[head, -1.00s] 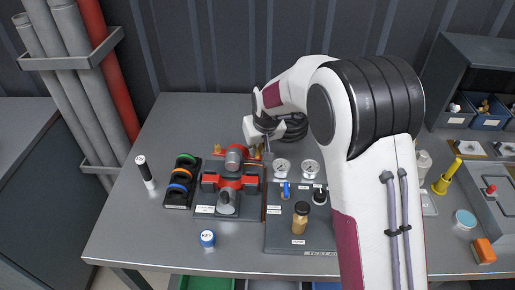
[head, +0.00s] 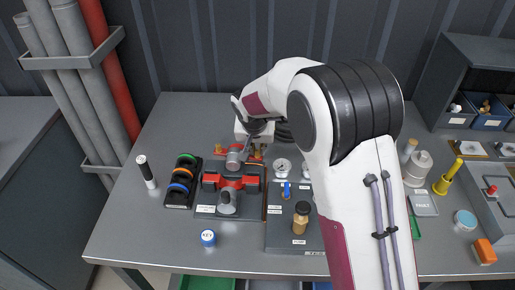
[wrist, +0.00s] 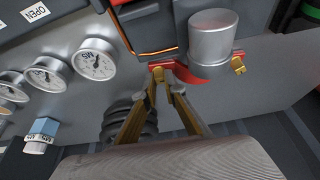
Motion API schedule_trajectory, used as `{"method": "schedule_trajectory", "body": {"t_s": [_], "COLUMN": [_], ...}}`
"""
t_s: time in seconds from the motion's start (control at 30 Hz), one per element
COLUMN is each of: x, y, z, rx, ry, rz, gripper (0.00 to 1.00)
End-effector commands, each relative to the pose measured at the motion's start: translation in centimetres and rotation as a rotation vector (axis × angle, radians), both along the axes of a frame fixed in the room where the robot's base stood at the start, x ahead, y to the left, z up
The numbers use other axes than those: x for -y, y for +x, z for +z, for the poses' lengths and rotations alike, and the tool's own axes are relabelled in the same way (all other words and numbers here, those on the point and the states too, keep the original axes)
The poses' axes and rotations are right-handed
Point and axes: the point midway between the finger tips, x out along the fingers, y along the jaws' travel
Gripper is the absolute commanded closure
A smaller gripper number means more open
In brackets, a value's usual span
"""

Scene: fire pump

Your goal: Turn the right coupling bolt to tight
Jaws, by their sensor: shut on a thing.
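The red coupling (head: 254,146) sits behind the pump stand on the bench, with the grey cylinder (head: 234,160) in front of it. In the wrist view the red coupling (wrist: 190,75) shows under the silver cylinder (wrist: 212,38). The right coupling bolt (wrist: 158,72), small and brass, is at the coupling's end on the gauge side. My gripper (wrist: 166,82) has its fingertips closed together on this bolt, which they mostly hide. In the head view my gripper (head: 247,145) reaches down behind the cylinder. The other brass bolt (wrist: 238,65) stands clear beyond the cylinder.
Pressure gauges (wrist: 94,60) stand beside my gripper, with a blue-topped fitting (wrist: 42,130) nearby. The red-jawed stand (head: 230,182) is in front of the coupling. A coiled black hose (head: 284,132) lies behind.

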Motion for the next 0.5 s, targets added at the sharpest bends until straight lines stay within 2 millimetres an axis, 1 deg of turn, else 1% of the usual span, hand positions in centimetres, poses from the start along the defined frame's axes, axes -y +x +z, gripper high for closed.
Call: {"method": "schedule_trajectory", "body": {"t_s": [0.5], "x": [-0.24], "y": [0.01], "z": [-0.08], "rx": [-0.001], "ry": [-0.001], "rz": [-0.254], "gripper": [1.0]}}
